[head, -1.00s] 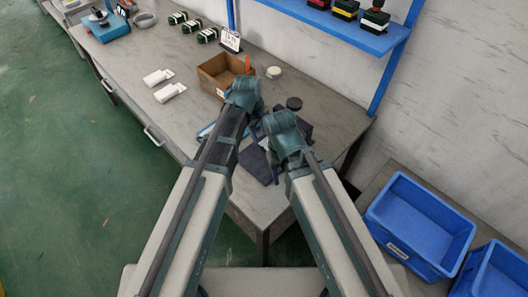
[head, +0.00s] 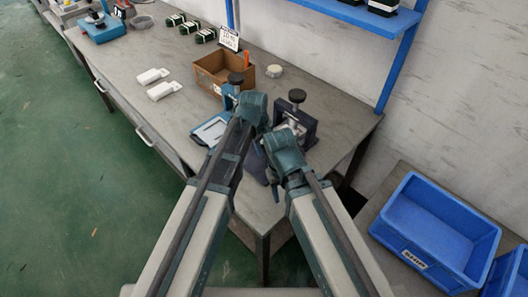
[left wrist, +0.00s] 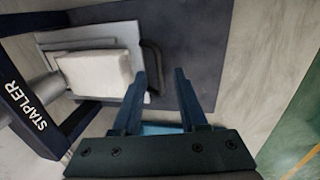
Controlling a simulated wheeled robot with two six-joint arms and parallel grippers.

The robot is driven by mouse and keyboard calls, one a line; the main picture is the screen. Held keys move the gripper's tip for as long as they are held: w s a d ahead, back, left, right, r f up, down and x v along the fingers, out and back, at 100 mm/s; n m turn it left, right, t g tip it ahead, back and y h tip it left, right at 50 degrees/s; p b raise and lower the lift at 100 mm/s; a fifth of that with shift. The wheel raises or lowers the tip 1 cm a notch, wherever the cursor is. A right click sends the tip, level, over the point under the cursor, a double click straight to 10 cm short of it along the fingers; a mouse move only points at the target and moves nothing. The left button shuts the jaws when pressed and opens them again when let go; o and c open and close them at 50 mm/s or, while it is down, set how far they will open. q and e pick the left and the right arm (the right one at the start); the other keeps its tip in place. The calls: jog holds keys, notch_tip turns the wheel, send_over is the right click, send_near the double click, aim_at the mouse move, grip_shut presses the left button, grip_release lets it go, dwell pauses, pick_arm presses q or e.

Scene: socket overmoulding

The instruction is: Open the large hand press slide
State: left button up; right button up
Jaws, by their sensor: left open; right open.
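The large hand press (head: 300,122), dark navy with a black knob, stands near the table's right front corner, partly hidden by my arms.
A smaller blue press (head: 212,130) stands just left of the large one. A brown box (head: 211,79) and a round grey-white item (head: 273,71) sit behind. White parts (head: 163,90) lie left on the table (head: 150,55). Blue bins (head: 420,215) are at right.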

pick_arm(q)
jog(key=shift+c, duration=0.2)
grip_shut()
dwell(1.3)
